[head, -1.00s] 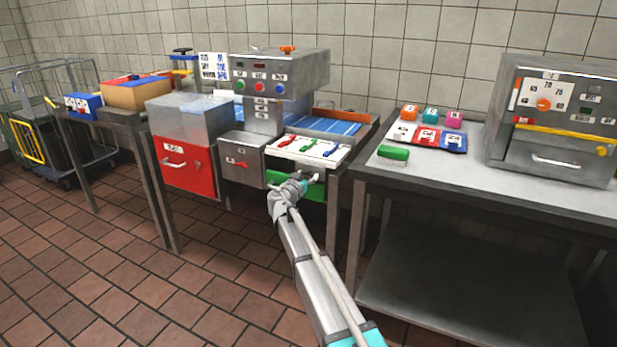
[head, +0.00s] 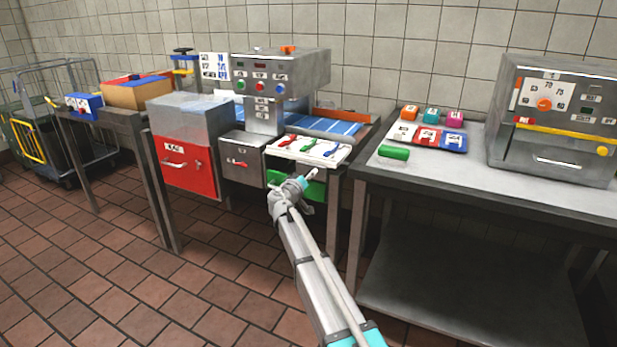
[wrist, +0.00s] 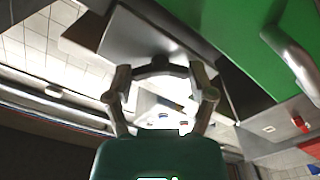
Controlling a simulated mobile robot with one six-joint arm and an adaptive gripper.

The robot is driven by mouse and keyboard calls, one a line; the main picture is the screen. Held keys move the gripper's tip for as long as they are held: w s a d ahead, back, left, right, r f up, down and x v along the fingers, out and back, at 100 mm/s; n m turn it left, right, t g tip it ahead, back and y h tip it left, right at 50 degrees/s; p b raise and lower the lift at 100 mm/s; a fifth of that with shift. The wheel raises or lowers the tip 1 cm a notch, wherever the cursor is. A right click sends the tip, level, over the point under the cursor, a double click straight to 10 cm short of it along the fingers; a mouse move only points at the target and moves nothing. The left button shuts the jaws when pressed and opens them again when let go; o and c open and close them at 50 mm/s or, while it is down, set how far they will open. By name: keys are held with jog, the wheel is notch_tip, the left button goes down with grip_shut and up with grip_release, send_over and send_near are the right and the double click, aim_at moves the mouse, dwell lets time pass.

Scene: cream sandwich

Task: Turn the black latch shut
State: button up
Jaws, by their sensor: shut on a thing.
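My gripper (head: 291,187) is in front of the green drawer (head: 314,190), below the white panel with coloured levers. In the wrist view my gripper (wrist: 160,70) has its fingers drawn together on a small dark piece, which appears to be the black latch (wrist: 160,66). Its outline blends with the dark fingertips, so its angle cannot be told. In the head view my gripper and arm hide the latch. The green drawer front (wrist: 245,45) and its pale handle (wrist: 291,58) are close by at the upper right of the wrist view.
The white lever panel (head: 308,149) lies just above the green drawer. A grey drawer (head: 237,160) and a red drawer (head: 185,166) are to the left. A steel table (head: 450,183) stands close on the right. The tiled floor in front is clear.

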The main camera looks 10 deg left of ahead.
jog(key=n, duration=1)
jog(key=shift+n, duration=0.3)
jog(key=o, duration=1.1)
jog(key=shift+c, duration=0.2)
jog(key=shift+s, duration=0.15)
jog(key=v, duration=1.1)
jog(key=shift+s, duration=0.35)
jog(key=shift+a, duration=0.1)
